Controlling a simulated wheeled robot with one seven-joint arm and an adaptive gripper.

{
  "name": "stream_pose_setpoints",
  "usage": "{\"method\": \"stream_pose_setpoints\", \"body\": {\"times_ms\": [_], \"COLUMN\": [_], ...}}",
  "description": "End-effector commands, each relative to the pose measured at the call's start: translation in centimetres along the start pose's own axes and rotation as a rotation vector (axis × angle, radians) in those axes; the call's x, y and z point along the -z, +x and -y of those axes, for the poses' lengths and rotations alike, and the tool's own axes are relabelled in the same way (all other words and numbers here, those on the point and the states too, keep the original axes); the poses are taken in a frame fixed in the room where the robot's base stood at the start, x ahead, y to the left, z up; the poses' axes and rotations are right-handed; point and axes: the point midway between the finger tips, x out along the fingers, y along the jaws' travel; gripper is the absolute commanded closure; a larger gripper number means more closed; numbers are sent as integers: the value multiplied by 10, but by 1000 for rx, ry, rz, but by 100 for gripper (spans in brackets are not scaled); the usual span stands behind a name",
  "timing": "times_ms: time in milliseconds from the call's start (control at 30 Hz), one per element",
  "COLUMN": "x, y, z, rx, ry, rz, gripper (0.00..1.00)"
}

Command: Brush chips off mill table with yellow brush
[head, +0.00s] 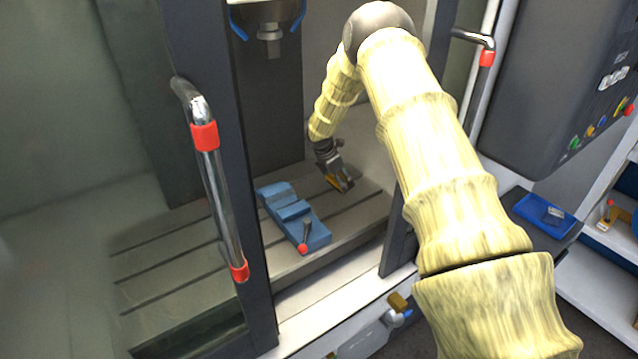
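The grey mill table (165,238) with long slots lies inside the machine, past the door opening. My gripper (341,182) reaches in through the opening and points down, low over the table to the right of the blue vise. A small yellow-orange piece shows between its fingers, which looks like the yellow brush (339,184); most of it is hidden by the fingers. I cannot tell whether it touches the table. No chips can be made out on the table at this size.
A blue vise (287,207) with a red-knobbed handle sits on the table. The spindle (270,40) hangs above. Door handles with red ends stand at left (218,190) and right (486,55). A control panel (590,90) and blue tray (543,215) are at right.

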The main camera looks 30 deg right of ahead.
Motion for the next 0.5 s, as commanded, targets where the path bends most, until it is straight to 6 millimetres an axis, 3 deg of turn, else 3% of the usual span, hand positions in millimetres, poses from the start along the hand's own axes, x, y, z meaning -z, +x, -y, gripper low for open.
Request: {"method": "stream_pose_setpoints", "body": {"times_ms": [200,500], "x": [-4,-4], "y": [-15,-17], "z": [-1,-2], "rx": [-2,-1], "ry": [-1,-3], "rz": [0,0], "gripper": [33,33]}}
